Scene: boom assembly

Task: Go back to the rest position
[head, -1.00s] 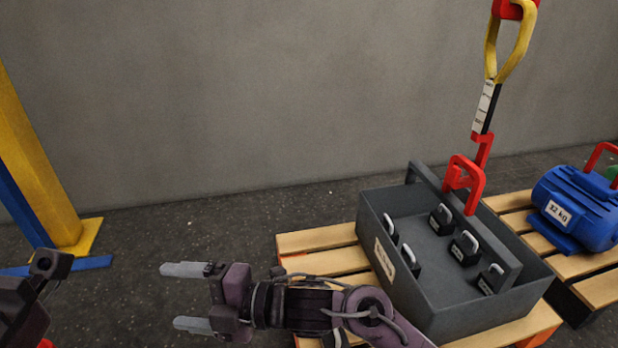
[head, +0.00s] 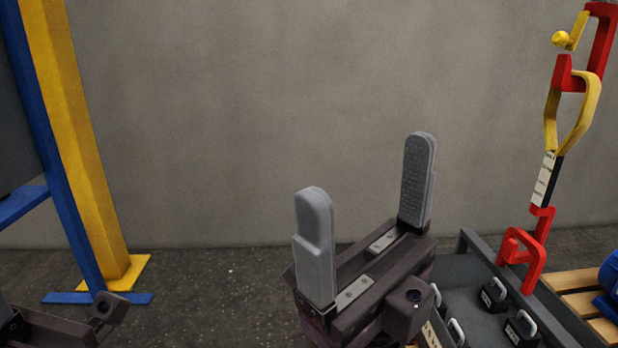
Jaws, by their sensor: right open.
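My right gripper (head: 366,222) stands in the lower middle of the head view, its two grey fingers pointing up and wide apart, with nothing between them. It covers part of the grey crate (head: 476,238) behind it. Part of my left arm (head: 62,322) shows at the lower left corner; its fingers are not in view. A red hook (head: 522,262) is at the crate's handle bar, below a yellow sling (head: 574,125) with a white tag. The sling hangs from a red upper hook (head: 603,40).
Several dark weights (head: 494,296) with light handles sit in the crate. A blue motor (head: 608,285) on a wooden pallet (head: 571,282) is cut off at the right edge. A yellow post (head: 75,140) with a blue brace stands at left. The floor between post and gripper is clear.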

